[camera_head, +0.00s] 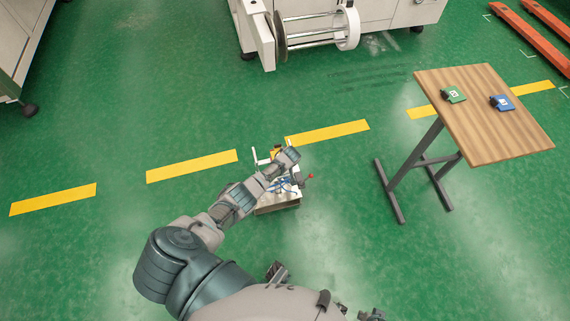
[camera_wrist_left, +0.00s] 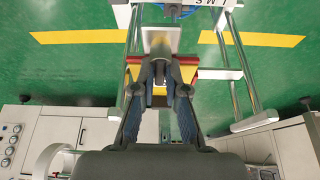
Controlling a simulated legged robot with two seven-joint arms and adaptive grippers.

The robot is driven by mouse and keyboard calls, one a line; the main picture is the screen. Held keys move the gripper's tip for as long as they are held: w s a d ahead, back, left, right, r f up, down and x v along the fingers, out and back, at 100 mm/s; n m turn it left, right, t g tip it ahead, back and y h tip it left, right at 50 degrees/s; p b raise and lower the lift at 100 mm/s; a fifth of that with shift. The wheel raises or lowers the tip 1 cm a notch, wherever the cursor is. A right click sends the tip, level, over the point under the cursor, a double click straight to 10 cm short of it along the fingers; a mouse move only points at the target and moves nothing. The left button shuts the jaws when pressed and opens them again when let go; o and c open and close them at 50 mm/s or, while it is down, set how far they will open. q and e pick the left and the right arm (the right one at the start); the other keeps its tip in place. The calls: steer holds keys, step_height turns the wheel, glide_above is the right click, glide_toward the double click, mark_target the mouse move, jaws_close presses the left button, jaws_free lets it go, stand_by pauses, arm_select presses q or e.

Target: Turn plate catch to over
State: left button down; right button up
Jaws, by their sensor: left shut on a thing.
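My left arm reaches over a small machine on the floor, with a pale base (camera_head: 278,203), white posts and blue parts. Its wrist end covers part of the machine, and the fingertips are hard to make out in the head view. In the left wrist view my left gripper (camera_wrist_left: 160,72) is shut on a small piece, taken to be the plate catch, mostly hidden between the fingers. A pale plate (camera_wrist_left: 174,39) lies just beyond the fingertips. A yellow and red block (camera_wrist_left: 187,72) sits behind them. The catch's angle cannot be told.
A wooden-topped table (camera_head: 485,125) stands at the right, bearing a green item (camera_head: 454,94) and a blue item (camera_head: 502,103). A large machine with a roller (camera_head: 315,40) stands at the back. Green floor lies open around the small machine.

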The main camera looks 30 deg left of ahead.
arm_select(q)
steer(key=shift+s+f+n, duration=0.15)
steer(key=shift+f+n, duration=0.1)
steer(key=shift+n, duration=0.05)
steer(key=c, duration=1.2)
jaws_free()
steer(key=shift+r, duration=0.15)
steer(key=v, duration=1.1)
steer(key=shift+r, duration=0.3)
steer(key=shift+d+f, duration=0.1)
steer(key=shift+d, duration=0.05)
